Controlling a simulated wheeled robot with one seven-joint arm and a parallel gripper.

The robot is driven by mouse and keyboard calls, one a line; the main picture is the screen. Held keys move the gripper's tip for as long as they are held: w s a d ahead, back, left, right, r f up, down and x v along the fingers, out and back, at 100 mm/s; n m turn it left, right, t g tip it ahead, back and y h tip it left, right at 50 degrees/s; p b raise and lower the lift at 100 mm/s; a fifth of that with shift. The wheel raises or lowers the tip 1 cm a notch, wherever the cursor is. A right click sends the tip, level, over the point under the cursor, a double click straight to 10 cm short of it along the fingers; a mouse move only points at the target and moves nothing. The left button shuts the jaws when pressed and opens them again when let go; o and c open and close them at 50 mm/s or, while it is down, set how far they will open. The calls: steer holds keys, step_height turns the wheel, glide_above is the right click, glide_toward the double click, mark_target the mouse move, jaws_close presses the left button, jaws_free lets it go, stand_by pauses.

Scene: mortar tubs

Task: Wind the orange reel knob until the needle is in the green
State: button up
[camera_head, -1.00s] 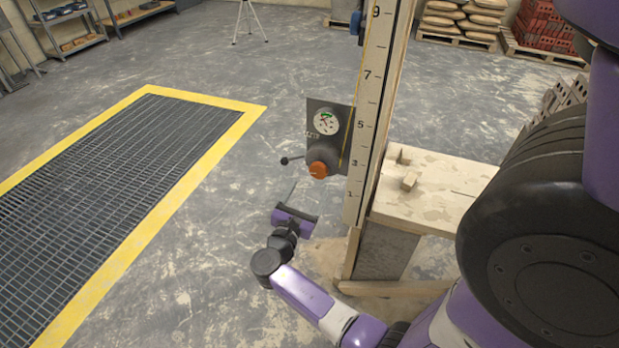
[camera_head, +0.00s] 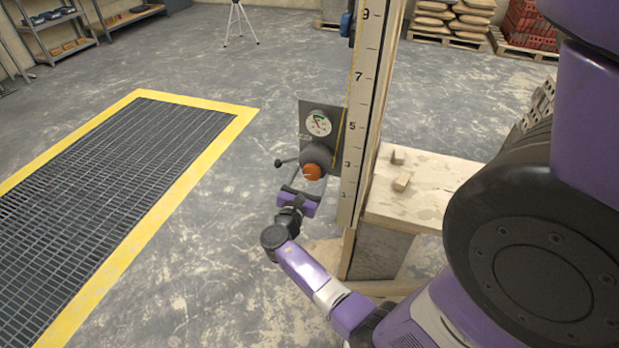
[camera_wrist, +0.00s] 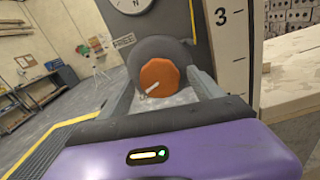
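The orange reel knob (camera_head: 312,172) sits on a dark grey round housing, low on a grey plate fixed to the post. It also shows in the wrist view (camera_wrist: 159,77), with a pale mark on its face. A white dial gauge (camera_head: 318,123) is above it; a green band shows near its top, and the thin needle is too small to place exactly. The wrist view cuts off most of the dial (camera_wrist: 131,2). My gripper (camera_head: 304,183) is open in front of the knob, one finger on each side in the wrist view. I cannot tell whether they touch it.
A dark lever (camera_head: 279,163) with a ball end sticks out left of the housing. The tall numbered post (camera_head: 352,190) stands just right of the knob. A wooden bench (camera_head: 425,195) with small blocks is beyond it. Open floor lies left, towards a yellow-edged grate (camera_head: 190,170).

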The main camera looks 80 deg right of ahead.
steer(key=c, duration=1.3)
steer(key=shift+f+m+b, duration=0.25)
steer(key=shift+m+b, duration=0.85)
steer(key=m, duration=0.1)
steer(key=m+b, duration=0.1)
steer(key=shift+r+m, duration=0.25)
steer(key=shift+m, duration=0.05)
steer(key=o, duration=1.4)
steer(key=shift+a, duration=0.1)
steer(key=a, duration=0.7)
steer(key=shift+w+a, duration=0.35)
steer(key=shift+w, duration=0.1)
